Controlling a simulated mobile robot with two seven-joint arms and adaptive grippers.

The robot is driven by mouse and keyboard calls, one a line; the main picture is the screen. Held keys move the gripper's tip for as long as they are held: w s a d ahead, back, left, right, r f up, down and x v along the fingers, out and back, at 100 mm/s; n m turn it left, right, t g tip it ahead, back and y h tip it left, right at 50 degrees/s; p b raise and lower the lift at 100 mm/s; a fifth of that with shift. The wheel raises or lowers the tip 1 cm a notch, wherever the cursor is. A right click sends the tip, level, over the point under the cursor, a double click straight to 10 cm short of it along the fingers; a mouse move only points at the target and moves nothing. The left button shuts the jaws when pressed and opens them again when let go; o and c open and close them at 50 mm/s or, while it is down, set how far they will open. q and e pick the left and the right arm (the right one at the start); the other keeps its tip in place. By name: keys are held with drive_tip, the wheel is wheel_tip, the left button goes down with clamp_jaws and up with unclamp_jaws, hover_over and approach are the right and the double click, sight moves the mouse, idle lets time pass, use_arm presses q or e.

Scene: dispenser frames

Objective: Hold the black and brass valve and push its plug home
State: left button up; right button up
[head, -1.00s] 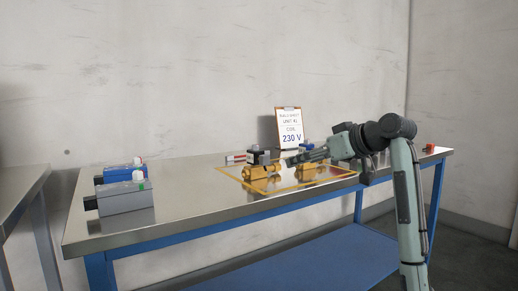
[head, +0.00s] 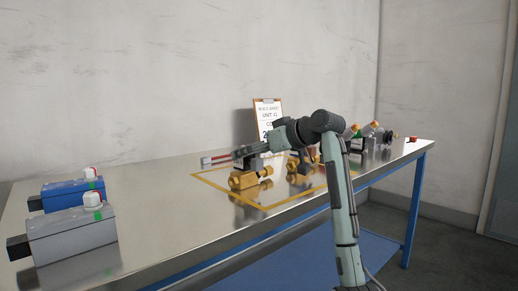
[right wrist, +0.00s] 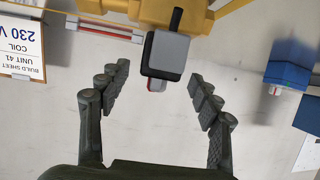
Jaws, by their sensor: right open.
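The brass valve (head: 243,181) lies on the steel bench inside a yellow outline. My right gripper (head: 238,155) is just above and behind it, largely covering its black upper part in the head view. In the right wrist view the open fingers (right wrist: 160,72) stand on either side of a grey and black block (right wrist: 164,50), which appears to be the plug. Clear gaps show on both sides, and the brass body (right wrist: 175,12) is beyond. I cannot tell how far the plug is seated. My left gripper is out of view.
A second brass valve (head: 299,165) is to the right, partly behind my arm. A clipboard (head: 268,108) reading 230 V stands at the back. Blue (head: 62,195) and grey (head: 72,238) boxes are at the left. The bench between them and the outline is clear.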

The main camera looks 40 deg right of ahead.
drive_tip(key=shift+x, duration=1.5)
drive_tip(key=shift+c, duration=0.3)
clamp_jaws()
